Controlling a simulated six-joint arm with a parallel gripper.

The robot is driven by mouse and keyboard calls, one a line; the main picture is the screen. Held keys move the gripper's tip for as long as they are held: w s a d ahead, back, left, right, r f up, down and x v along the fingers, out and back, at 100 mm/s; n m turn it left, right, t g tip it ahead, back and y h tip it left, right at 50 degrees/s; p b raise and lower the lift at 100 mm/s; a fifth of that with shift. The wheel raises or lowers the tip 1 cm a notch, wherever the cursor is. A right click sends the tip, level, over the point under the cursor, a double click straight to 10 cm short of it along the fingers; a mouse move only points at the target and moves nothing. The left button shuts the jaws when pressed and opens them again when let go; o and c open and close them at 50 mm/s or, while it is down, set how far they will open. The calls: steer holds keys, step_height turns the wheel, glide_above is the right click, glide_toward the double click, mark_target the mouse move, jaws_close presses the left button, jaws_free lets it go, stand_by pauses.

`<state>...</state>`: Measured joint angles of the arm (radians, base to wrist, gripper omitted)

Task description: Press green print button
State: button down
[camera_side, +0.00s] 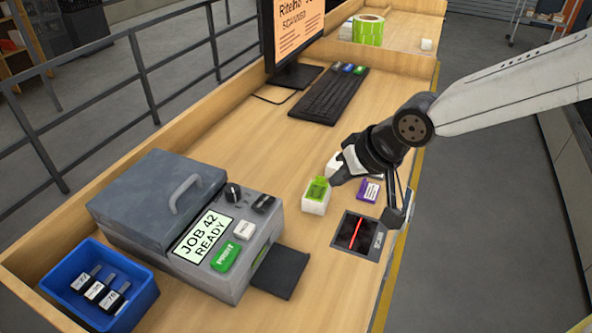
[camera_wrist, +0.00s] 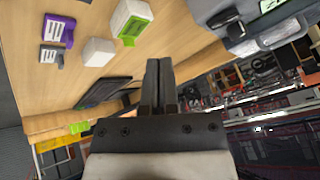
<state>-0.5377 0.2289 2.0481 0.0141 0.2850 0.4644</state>
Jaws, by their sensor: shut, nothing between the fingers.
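The green print button (camera_side: 226,256) is on the sloped front panel of a grey label printer (camera_side: 150,196), just below a screen (camera_side: 203,234) reading "JOB 42 READY". My gripper (camera_wrist: 160,64) is shut and empty, with its fingertips together in the wrist view. In the side view it is above the bench, to the right of and farther back than the printer, well apart from the button. Only a corner of the printer (camera_wrist: 237,20) shows in the wrist view, at the top right, and the green button cannot be made out there.
A white block with a green piece (camera_side: 316,195) and a purple-labelled item (camera_side: 369,190) are close to my gripper. A scanner plate with a red line (camera_side: 358,234) lies at the bench's right edge. A blue bin (camera_side: 99,286) stands left of the printer. A keyboard (camera_side: 329,96) is behind.

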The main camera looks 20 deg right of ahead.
steer(key=a+r+y, duration=0.2)
steer(key=a+r, duration=0.1)
steer(key=a, duration=0.6)
step_height(320, 180, up, 3)
steer(key=y, duration=0.2)
glide_above(230, 257)
steer(key=shift+n, duration=0.3)
steer(key=shift+f, duration=0.1)
steer(key=shift+f, duration=4.3)
steer(key=shift+f, duration=0.15)
steer(key=shift+f, duration=0.25)
